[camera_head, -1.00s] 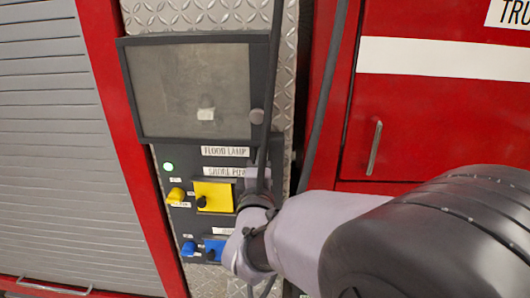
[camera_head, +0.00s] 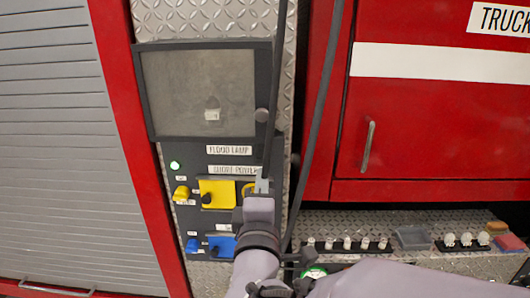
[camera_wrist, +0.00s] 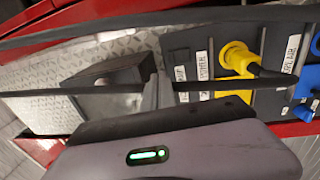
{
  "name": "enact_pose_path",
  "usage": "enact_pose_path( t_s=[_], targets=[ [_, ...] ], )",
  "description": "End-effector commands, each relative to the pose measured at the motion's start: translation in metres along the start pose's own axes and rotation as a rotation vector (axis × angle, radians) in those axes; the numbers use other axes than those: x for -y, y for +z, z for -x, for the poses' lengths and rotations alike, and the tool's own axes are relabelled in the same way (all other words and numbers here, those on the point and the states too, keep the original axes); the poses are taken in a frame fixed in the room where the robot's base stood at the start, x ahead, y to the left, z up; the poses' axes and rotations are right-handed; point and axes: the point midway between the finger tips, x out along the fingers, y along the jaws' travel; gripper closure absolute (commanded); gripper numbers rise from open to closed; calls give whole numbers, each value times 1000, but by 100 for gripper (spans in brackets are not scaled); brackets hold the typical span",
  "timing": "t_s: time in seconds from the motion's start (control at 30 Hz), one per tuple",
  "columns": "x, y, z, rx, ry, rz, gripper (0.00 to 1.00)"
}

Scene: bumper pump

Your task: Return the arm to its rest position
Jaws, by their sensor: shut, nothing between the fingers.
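My gripper (camera_head: 262,185) is in front of the right side of the dark control panel (camera_head: 183,222), by the yellow socket. Its fingers are together with nothing between them, and they also show in the wrist view (camera_wrist: 162,92). My forearm reaches in from the lower right and hides the panel's lower right corner. The panel has a yellow flap (camera_head: 218,193) and a blue flap (camera_head: 222,246), each with a plug of its colour beside it. In the wrist view a yellow plug (camera_wrist: 236,60) with a black cable is to the right of the fingers.
Dark hoses (camera_head: 318,130) hang close to the right of my gripper and cross the wrist view. A framed screen (camera_head: 200,93) is above the panel. A diamond-plate ledge (camera_head: 370,225) at lower right holds several small fittings, a grey block and a sponge-like block. A red cabinet door (camera_head: 430,120) is above it.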

Motion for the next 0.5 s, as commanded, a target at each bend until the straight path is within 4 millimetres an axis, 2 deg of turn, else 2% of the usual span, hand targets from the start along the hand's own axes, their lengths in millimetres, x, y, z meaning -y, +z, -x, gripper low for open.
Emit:
enact_pose_path(
  t_s=[0.17,0.27,0.37,0.4,0.47,0.5],
  targets=[
    [0,0,0,-1,-1,-4,100],
    [13,8,0,-14,-55,-143,100],
    [48,24,10,-34,-230,-524,100],
    [65,31,21,-26,-330,-705,100],
    [93,41,46,28,-493,-960,100],
    [111,49,68,95,-600,-1112,100]
  ],
)
